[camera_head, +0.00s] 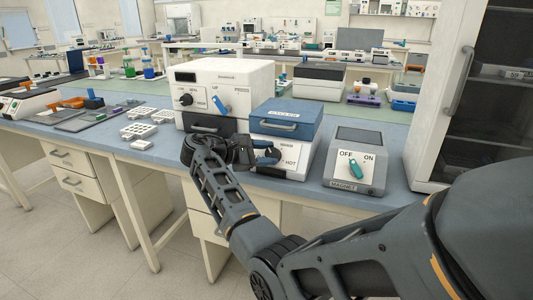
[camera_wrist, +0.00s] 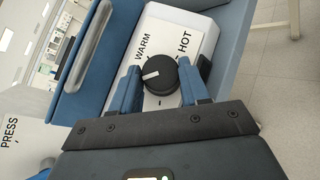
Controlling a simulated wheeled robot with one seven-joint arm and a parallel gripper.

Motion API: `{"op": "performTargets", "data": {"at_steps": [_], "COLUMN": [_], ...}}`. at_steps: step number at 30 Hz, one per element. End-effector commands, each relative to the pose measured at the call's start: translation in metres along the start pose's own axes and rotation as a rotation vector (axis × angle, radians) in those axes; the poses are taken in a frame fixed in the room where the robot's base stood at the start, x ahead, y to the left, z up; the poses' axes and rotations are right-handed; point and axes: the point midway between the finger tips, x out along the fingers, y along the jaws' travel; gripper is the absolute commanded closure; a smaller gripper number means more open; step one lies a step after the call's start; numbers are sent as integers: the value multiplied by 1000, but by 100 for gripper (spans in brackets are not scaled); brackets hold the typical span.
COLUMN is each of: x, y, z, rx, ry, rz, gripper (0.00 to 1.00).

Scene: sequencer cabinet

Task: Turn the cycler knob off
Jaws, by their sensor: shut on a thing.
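The cycler (camera_head: 297,126) is a white box with a blue lid on the blue bench in the head view. Its front shows HOT, and my gripper (camera_head: 265,158) is at its front, hiding the knob there. In the wrist view the round black knob (camera_wrist: 160,72) with a white pointer mark sits on the white cycler face. WARM and HOT are printed near it; I see no OFF label. The white mark points to the left of the picture, away from HOT. My gripper's blue fingers (camera_wrist: 160,85) are closed on either side of the knob.
Left of the cycler stands a white machine (camera_head: 228,88) with a black knob and a blue knob. To its right is a grey magnet box (camera_head: 357,160) with an OFF/ON knob. A white cabinet (camera_head: 440,100) stands at the right. White racks (camera_head: 141,130) lie on the left bench.

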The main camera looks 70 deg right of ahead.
Motion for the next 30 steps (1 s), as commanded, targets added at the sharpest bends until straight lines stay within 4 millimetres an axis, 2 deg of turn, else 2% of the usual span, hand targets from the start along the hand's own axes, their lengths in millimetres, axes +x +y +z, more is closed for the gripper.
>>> {"op": "performTargets", "data": {"at_steps": [21,22,30], "x": [1,1,0], "y": [-1,-1,0], "z": [-1,-1,0], "rx": [51,51,52], "ry": [3,3,4], "rz": [-57,-57,-56], "gripper": [85,53,29]}}
